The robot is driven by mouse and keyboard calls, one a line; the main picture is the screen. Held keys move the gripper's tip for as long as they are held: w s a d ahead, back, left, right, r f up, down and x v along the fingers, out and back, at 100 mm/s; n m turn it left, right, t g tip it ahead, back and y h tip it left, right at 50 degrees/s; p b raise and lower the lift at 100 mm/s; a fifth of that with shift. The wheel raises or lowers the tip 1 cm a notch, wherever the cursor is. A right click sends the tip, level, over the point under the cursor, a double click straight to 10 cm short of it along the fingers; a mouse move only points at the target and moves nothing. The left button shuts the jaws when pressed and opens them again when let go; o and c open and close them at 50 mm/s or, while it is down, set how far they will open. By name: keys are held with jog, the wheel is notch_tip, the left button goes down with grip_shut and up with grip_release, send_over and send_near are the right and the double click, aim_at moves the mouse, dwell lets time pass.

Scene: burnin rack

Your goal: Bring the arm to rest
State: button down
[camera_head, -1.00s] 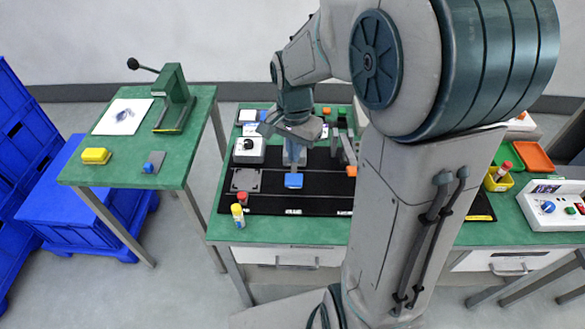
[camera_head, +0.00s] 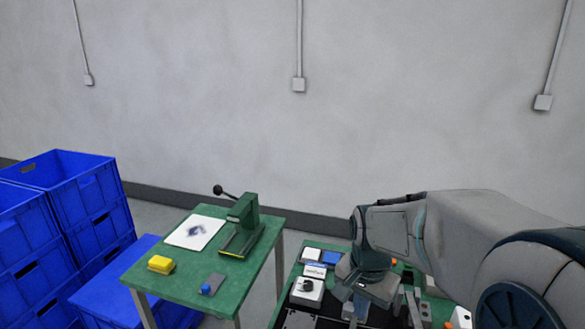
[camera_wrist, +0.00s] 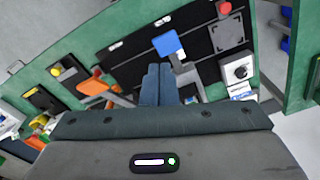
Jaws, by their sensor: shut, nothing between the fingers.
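My gripper (camera_wrist: 157,85) shows in the wrist view with its two fingers together and nothing between them. It hangs over the black mat (camera_wrist: 125,55) on the green workbench (camera_wrist: 85,35). A blue block (camera_wrist: 168,44) on a grey fixture lies just beyond the fingertips in that view, apart from them as far as I can tell. In the head view my arm (camera_head: 440,225) reaches in from the right, and its wrist is above the bench at the lower edge. The fingertips are hard to make out there.
A white box with a black knob (camera_head: 308,290) stands on the bench beside my wrist. A green side table (camera_head: 150,270) holds a lever press (camera_head: 241,225), a yellow block (camera_head: 160,264) and a white sheet (camera_head: 195,232). Blue crates (camera_head: 75,185) are stacked at left.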

jog(key=s+r+n+t, duration=0.3)
jog(key=s+n, duration=0.5)
jog(key=s, duration=0.3)
jog(key=shift+v, duration=0.85)
jog(key=shift+s, duration=0.1)
dwell(0.4)
